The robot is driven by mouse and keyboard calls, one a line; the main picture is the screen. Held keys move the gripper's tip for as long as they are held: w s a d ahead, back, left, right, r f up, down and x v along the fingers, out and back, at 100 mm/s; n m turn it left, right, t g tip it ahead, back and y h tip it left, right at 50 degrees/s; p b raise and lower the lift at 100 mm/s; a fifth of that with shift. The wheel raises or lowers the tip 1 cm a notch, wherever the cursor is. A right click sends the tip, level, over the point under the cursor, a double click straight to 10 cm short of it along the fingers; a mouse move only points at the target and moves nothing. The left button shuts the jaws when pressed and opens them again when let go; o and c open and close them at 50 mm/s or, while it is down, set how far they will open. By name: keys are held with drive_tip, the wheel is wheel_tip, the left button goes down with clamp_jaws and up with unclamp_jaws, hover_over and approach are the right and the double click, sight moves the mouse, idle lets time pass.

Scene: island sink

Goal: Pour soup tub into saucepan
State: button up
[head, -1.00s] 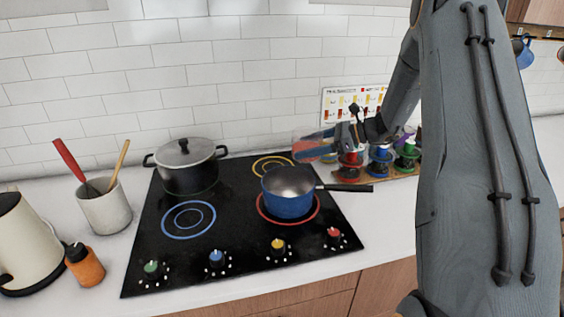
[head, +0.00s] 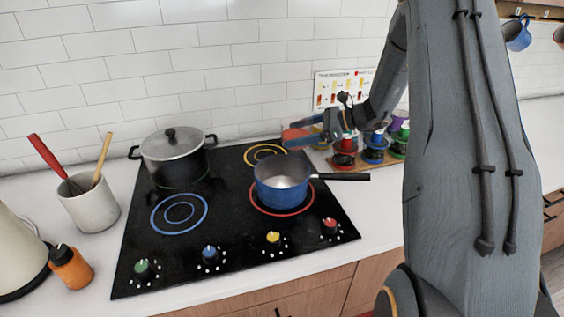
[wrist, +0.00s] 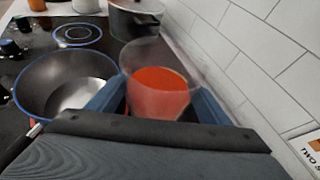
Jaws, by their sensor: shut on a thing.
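The blue saucepan (head: 270,198) sits on the red-ringed burner, its dark handle pointing right. It is open, and its grey inside looks empty; it also shows in the wrist view (wrist: 50,75). The soup tub (head: 296,136) is a clear cup holding red-orange soup, raised behind the saucepan's rim. In the wrist view the tub (wrist: 158,105) is between the two blue fingers, to the right of the saucepan, with soup still inside. My gripper (head: 308,138) is shut on the tub. Its exact tilt is hard to tell.
A lidded grey pot (head: 174,160) stands at the back left of the black cooktop (head: 150,262). A rack of colored jars (head: 374,150) is close behind the arm. A utensil crock (head: 90,206) and orange bottle (head: 70,266) stand left. The tiled wall is behind.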

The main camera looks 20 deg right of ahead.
sight(291, 130)
drive_tip(key=shift+s+a+r+n, duration=0.1)
drive_tip(key=shift+s+r+n, duration=0.1)
drive_tip(key=shift+r, duration=0.2)
drive_tip(key=shift+s+a+r+n, duration=0.1)
drive_tip(key=shift+r+n, duration=0.1)
drive_tip(key=shift+r, duration=0.2)
drive_tip(key=shift+s+a+r+n+t+h+b, duration=0.7)
drive_tip(key=shift+s+r+n+t+b, duration=0.15)
drive_tip(key=shift+n+b, duration=0.35)
drive_tip(key=shift+s+a+f+n+t+b, duration=0.25)
drive_tip(key=shift+s+f+n+t+b, duration=0.15)
drive_tip(key=shift+b, duration=0.55)
drive_tip(key=shift+s+a+r, duration=0.1)
drive_tip(key=shift+s, duration=0.05)
drive_tip(key=shift+s+r+n+t+h+b, duration=0.15)
drive_tip(key=shift+r+n+t+h+b, duration=0.2)
drive_tip(key=shift+r+n+b, duration=0.25)
drive_tip(key=shift+s+a+r+n+t+b, duration=0.1)
drive_tip(key=shift+r+n+t+b, duration=0.4)
drive_tip(key=shift+b, duration=0.4)
drive_tip(key=shift+s+a+f+n+t+h+b, duration=0.1)
drive_tip(key=shift+s+f+n+t+h+b, duration=0.2)
drive_tip(key=shift+n+b, duration=0.7)
drive_tip(key=shift+a+f+n+t+h+b, duration=0.1)
drive_tip(key=shift+f+n+t+b, duration=0.25)
drive_tip(key=shift+b, duration=1.2)
drive_tip(key=shift+s+a+r+n+t+b, duration=0.35)
drive_tip(key=shift+s+a+r+n+b, duration=0.35)
drive_tip(key=shift+b, duration=1.45)
